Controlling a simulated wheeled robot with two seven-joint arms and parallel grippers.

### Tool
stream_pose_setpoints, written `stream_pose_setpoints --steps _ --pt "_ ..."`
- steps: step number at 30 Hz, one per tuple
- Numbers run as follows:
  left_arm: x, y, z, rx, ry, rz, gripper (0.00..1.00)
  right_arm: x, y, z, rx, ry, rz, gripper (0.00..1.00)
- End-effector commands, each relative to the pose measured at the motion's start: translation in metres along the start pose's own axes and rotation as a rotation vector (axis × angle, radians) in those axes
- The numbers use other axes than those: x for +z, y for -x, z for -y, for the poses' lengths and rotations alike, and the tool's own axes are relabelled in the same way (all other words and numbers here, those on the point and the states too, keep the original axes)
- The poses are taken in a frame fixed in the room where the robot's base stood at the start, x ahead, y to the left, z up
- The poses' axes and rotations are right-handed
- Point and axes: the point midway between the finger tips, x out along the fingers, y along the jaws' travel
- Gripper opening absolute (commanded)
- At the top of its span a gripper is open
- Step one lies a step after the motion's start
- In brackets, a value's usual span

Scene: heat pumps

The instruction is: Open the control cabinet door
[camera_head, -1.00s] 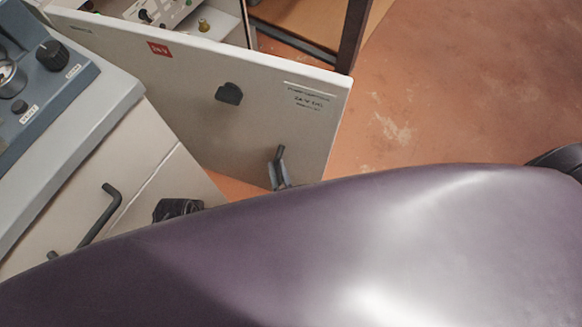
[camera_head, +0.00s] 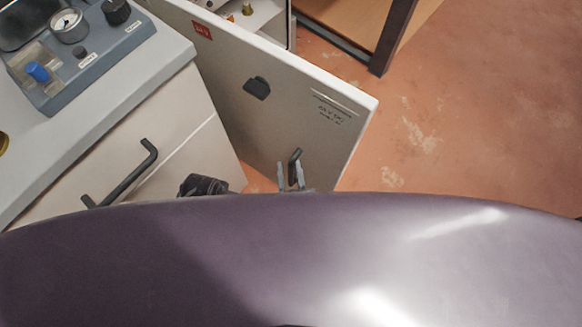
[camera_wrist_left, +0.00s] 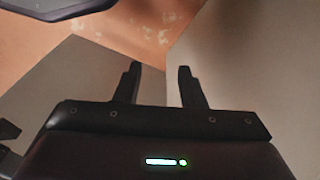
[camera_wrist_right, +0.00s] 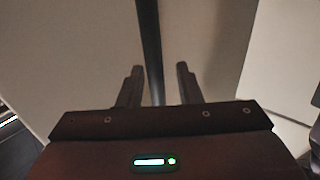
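The control cabinet door (camera_head: 240,110) is a pale panel with a red label, a black latch (camera_head: 257,88) and a dark bar handle (camera_head: 296,164) near its lower edge. It stands open at an angle, with part of the interior showing behind its top edge. My right gripper (camera_head: 290,178) is at the handle; its grey fingertips lie either side of the bar. In the right wrist view a dark bar (camera_wrist_right: 149,45) passes between the parted fingers, nearer the left one. My left gripper (camera_wrist_left: 158,88) is open and empty, with pale surfaces and floor beyond it.
A console with a gauge (camera_head: 68,25) and knobs stands at the left, above a pale front with another dark bar handle (camera_head: 122,175). A dark bench leg (camera_head: 392,40) stands behind the door. Orange floor (camera_head: 470,110) is clear at the right. My purple body hides the bottom.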

Motion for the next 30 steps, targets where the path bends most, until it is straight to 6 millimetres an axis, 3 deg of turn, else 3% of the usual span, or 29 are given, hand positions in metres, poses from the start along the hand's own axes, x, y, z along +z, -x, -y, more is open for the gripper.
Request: stream_pose_setpoints --steps 10,21,30 --pt "-0.002 0.001 0.000 -0.001 0.000 -0.002 0.36 0.001 0.006 -0.001 0.002 0.003 0.003 0.32" --pt "0.005 -0.010 0.001 0.000 0.003 0.007 0.36 0.001 0.064 -0.001 0.001 0.002 0.004 0.32" --pt "0.002 -0.011 0.002 -0.002 0.004 -0.004 0.36 0.000 0.079 0.000 0.001 0.001 0.000 0.32"
